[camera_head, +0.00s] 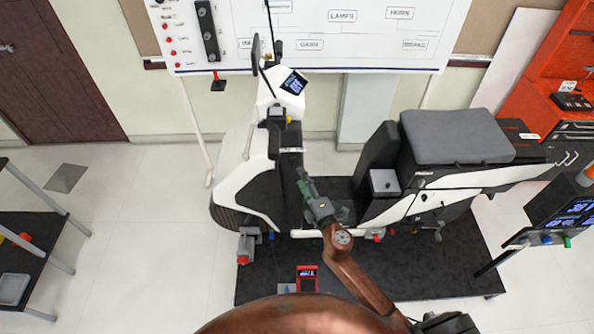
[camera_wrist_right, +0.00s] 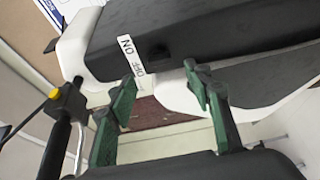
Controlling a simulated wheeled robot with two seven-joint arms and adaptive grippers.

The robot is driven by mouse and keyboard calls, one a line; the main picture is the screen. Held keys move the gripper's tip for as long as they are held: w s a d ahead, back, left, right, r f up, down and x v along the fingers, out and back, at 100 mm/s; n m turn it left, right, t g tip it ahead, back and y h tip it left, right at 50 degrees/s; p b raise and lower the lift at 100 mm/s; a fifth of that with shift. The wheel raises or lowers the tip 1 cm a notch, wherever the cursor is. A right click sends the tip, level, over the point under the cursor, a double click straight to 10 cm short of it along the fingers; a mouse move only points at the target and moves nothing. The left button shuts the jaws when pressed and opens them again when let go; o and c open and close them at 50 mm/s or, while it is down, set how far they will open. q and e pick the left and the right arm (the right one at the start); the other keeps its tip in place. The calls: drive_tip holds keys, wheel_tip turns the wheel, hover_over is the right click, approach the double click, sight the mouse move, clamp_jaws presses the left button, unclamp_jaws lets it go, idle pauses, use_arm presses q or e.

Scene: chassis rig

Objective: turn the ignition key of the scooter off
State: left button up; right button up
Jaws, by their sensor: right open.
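The white and black scooter (camera_head: 262,165) stands upright on a dark mat, its front toward the left. My right gripper (camera_head: 303,180) is over the scooter's middle, beside the dark front panel, in the head view. In the right wrist view, my right gripper (camera_wrist_right: 160,78) has its two green fingers spread, with nothing between them. Ahead of the fingers is a dark panel (camera_wrist_right: 215,30) with a white ON/OFF label (camera_wrist_right: 131,57). A small dark piece (camera_wrist_right: 158,51) sits beside the label; I cannot tell whether it is the ignition key or how it is turned. My left gripper is not in view.
The dark mat (camera_head: 455,275) lies under the scooter. A labelled whiteboard (camera_head: 345,50) stands behind it, a red tool cabinet (camera_head: 560,60) at the right and a dark table (camera_head: 30,235) at the left. A handlebar with a yellow button (camera_wrist_right: 54,94) is left of my fingers.

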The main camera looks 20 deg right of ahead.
drive_tip(key=shift+s+d, duration=0.15)
drive_tip(key=shift+s, duration=1.1)
drive_tip(key=shift+s+d, duration=0.15)
drive_tip(key=shift+s, duration=1.1)
